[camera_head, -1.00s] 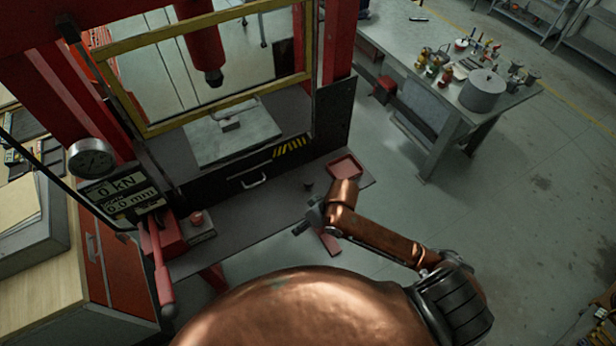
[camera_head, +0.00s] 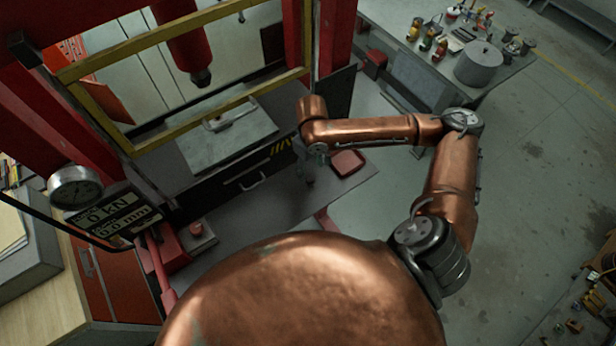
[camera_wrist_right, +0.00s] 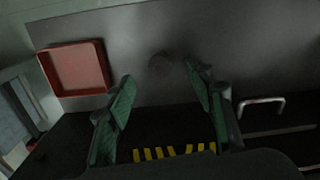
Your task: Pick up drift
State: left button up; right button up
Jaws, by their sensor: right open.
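My right gripper (camera_head: 314,158) is over the front ledge of the press, beside the red tray. In the right wrist view the two green-padded fingers (camera_wrist_right: 159,78) are apart with nothing between their pads. A dim, dark round thing (camera_wrist_right: 161,64) on the grey ledge shows in the gap just beyond the fingertips; it may be the drift seen end-on, but it is too dark to be sure. In the head view my gripper and arm hide that spot. My left gripper is not in view.
A shallow red tray (camera_head: 348,163) lies on the ledge; it also shows in the wrist view (camera_wrist_right: 76,68). The press drawer front has a metal handle (camera_wrist_right: 262,104) and yellow stripes. A gauge (camera_head: 75,187) and readout stand left. A cluttered workbench (camera_head: 420,85) is behind right.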

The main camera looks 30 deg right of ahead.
aim_at(310, 177)
jog(key=f, duration=0.3)
jog(key=shift+w+d+f+p, duration=0.1)
jog(key=shift+w+f+p, duration=0.15)
jog(key=shift+w+p, duration=0.15)
notch_tip(310, 177, down, 2)
jog(key=shift+f, duration=0.2)
jog(key=shift+w, duration=0.1)
jog(key=c, duration=1.3)
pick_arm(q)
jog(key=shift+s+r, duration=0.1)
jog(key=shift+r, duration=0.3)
pick_arm(e)
grip_shut()
